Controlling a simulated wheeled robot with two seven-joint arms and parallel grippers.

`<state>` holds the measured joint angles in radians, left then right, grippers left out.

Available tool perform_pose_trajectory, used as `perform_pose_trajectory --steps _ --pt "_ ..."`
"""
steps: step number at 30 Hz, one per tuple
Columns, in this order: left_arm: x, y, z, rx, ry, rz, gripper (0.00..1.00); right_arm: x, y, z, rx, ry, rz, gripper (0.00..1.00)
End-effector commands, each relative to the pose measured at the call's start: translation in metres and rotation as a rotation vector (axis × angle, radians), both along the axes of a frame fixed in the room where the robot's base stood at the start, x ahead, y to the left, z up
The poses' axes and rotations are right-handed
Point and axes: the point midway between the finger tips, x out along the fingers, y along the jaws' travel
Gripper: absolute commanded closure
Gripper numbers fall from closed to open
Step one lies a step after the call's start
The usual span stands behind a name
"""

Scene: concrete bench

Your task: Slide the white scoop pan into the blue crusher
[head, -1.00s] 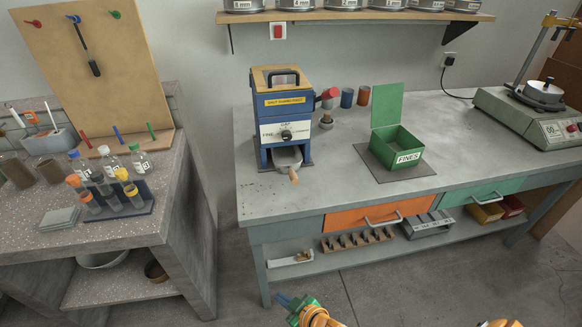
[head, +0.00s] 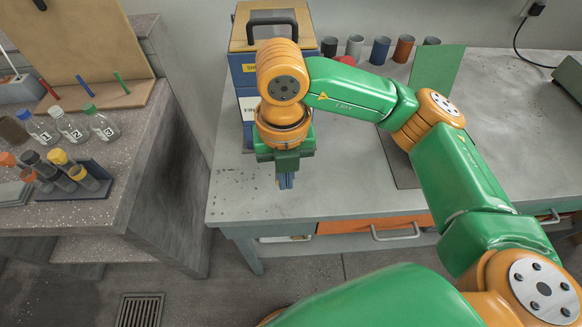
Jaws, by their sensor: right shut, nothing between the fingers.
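The blue crusher (head: 241,72) stands at the back left of the grey bench, with a wooden top and a dark handle. My right arm covers most of its front. My right gripper (head: 286,181) is in front of the crusher's base, pointing down above the bench. Its fingers are together and hold nothing. The white scoop pan is hidden behind my right gripper and wrist; I cannot tell how far it sits in the crusher. My left gripper is out of view.
Several small cups (head: 380,50) stand behind my arm. The green box's lid (head: 443,75) rises beyond my forearm. A speckled side bench (head: 150,120) with bottles (head: 70,127) and tubes stands left, across a gap.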

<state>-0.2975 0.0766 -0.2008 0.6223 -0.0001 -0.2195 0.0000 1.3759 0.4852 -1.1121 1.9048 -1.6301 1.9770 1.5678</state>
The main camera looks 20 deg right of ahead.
Motion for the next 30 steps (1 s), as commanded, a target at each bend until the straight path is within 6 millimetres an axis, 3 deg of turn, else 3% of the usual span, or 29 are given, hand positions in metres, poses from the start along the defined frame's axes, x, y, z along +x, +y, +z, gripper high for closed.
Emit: perform_pose_trajectory --steps 14,21,30 --pt "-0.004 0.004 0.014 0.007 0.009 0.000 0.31 -0.002 0.001 -0.096 0.003 0.012 0.001 1.00" --pt "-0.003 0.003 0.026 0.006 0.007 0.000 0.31 0.032 -0.005 -0.094 0.006 0.007 0.001 1.00" --pt "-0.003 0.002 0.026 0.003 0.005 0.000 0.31 0.038 -0.006 -0.096 0.006 0.007 0.004 1.00"
